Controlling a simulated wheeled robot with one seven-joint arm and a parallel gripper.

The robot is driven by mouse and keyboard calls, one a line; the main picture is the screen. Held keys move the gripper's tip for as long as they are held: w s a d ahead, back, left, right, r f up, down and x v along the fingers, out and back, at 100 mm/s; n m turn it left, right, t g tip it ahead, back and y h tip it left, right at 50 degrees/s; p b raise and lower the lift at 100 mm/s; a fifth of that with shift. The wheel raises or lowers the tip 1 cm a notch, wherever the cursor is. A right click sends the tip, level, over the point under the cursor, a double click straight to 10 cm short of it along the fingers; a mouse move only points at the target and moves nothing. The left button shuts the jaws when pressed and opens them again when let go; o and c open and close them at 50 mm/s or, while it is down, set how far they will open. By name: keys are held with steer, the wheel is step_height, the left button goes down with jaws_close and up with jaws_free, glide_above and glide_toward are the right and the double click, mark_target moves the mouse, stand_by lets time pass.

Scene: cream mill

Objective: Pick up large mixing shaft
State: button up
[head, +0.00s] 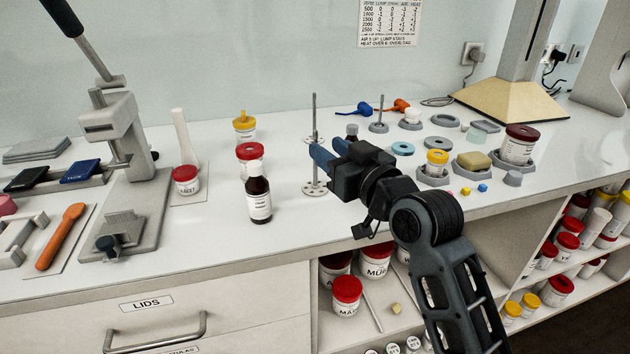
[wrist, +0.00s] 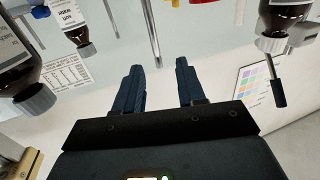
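A tall thin metal mixing shaft (head: 315,112) stands upright on the counter, with a round perforated disc at its foot (head: 315,189). A second perforated disc shows partly behind it, higher in the picture. A shorter rod (head: 379,108) stands in a grey holder further back. My gripper (head: 322,148) is beside the tall shaft, its blue fingers pointing at it, open and empty. In the wrist view the two fingers (wrist: 158,64) are apart, and a metal rod (wrist: 151,30) appears ahead, in line with the gap. Whether the fingers touch the shaft, I cannot tell.
A dark bottle (head: 258,200) and red-lidded jars stand left of the shaft. A small dark bottle (head: 352,132) is just behind my gripper. Weights and jars in grey holders crowd the right. A lever press (head: 130,170) stands at left. The front counter strip is fairly clear.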

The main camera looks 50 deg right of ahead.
mark_target(317, 139)
steer(key=x, duration=0.2)
steer(key=shift+w+d+r, duration=0.15)
steer(key=shift+w+d, duration=0.1)
steer(key=shift+p+x, duration=0.5)
steer(key=shift+x, duration=2.1)
steer(key=shift+c, duration=0.4)
jaws_close()
